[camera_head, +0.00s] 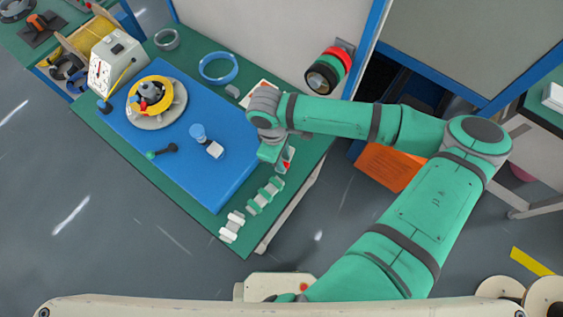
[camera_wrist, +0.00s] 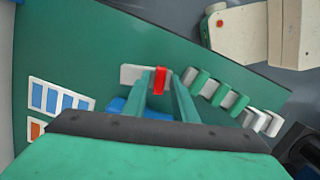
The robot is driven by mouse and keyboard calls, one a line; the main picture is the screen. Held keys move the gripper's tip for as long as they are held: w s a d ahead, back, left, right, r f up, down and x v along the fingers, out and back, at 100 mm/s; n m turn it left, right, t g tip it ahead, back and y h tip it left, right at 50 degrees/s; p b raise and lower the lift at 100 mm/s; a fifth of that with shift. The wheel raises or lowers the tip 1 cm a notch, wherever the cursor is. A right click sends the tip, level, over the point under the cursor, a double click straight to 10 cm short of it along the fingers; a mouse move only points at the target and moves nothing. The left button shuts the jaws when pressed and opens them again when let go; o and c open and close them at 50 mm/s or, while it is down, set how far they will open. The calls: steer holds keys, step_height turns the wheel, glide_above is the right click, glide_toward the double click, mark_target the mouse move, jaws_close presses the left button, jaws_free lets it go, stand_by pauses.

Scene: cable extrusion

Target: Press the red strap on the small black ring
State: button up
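The red strap (camera_wrist: 159,80) stands between my gripper's fingertips in the wrist view, in front of a white piece. In the head view the red strap (camera_head: 286,165) shows just beside my gripper (camera_head: 272,152), low over the right edge of the bench. My gripper (camera_wrist: 161,82) has its two green fingers apart, one on each side of the strap, with thin gaps seeming to show. Black rings (camera_head: 68,68) lie in a shelf bin at the upper left. A dark ring (camera_head: 321,77) hangs with coloured ones on the wall holder. I cannot tell which is the small black ring.
Green straps (camera_head: 265,195) and white straps (camera_head: 232,226) line the bench's right edge. A blue mat (camera_head: 190,175) carries a yellow ring on a round stand (camera_head: 155,103) and small blue-and-white parts. A blue ring (camera_head: 218,68) and grey ring (camera_head: 167,39) lie behind.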

jaws_close()
steer(key=c, duration=0.6)
jaws_free()
steer(key=shift+r, duration=4)
